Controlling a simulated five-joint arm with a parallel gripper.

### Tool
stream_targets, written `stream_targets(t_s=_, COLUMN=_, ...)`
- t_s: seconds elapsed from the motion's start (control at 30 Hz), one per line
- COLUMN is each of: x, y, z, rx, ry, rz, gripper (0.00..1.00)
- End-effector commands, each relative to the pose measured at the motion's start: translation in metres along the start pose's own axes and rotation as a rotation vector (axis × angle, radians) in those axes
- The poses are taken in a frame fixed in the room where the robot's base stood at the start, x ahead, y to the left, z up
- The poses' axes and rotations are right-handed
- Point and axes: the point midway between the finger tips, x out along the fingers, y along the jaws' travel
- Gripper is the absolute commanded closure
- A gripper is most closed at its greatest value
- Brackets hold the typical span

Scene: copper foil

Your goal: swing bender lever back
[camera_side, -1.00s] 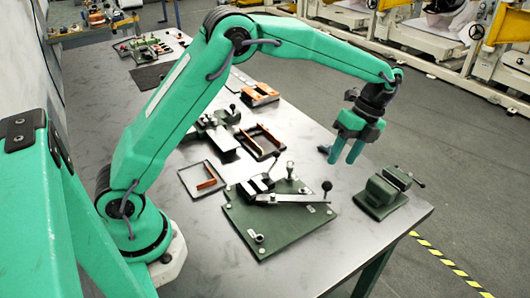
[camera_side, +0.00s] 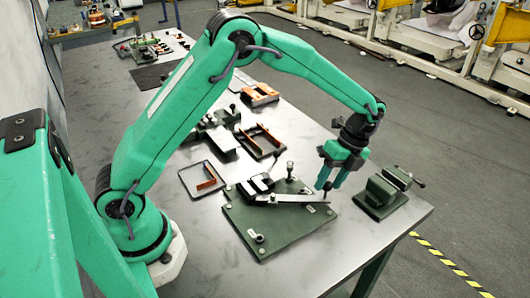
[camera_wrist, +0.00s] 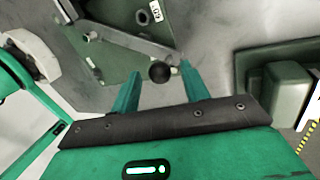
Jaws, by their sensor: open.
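The bender is a dark green plate (camera_side: 262,236) on the table, with a clamp block and pins on top. Its pale metal lever (camera_side: 290,198) reaches right across the plate and ends in a black ball knob, which my gripper hides in the side view. In the wrist view the black knob (camera_wrist: 159,72) lies between my two fingertips, with the lever (camera_wrist: 125,40) running up and left from it. My gripper (camera_side: 328,188) is open with its green fingers pointing down at the lever's knob end. Its fingers (camera_wrist: 160,80) stand either side of the knob, and I cannot tell whether they touch it.
A green vise (camera_side: 385,190) stands just right of my gripper, near the table's right edge. Trays with copper strips (camera_side: 203,178) and (camera_side: 262,142) lie behind and left of the bender. Bare table (camera_side: 330,250) lies in front of it.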

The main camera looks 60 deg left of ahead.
Motion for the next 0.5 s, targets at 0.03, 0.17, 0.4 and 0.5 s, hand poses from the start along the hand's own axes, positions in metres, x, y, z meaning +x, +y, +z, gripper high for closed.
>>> stream_targets(t_s=0.03, x=0.0005, y=0.0, z=-0.0001, rx=0.0, ry=0.0, rz=0.0, gripper=0.55)
stream_targets(t_s=0.17, x=0.0004, y=0.0, z=0.0, rx=0.0, ry=0.0, rz=0.0, gripper=0.55)
stream_targets(t_s=0.4, x=0.0002, y=0.0, z=0.0001, rx=0.0, ry=0.0, rz=0.0, gripper=0.94)
stream_targets(t_s=0.5, x=0.0002, y=0.0, z=0.0001, rx=0.0, ry=0.0, rz=0.0, gripper=1.0)
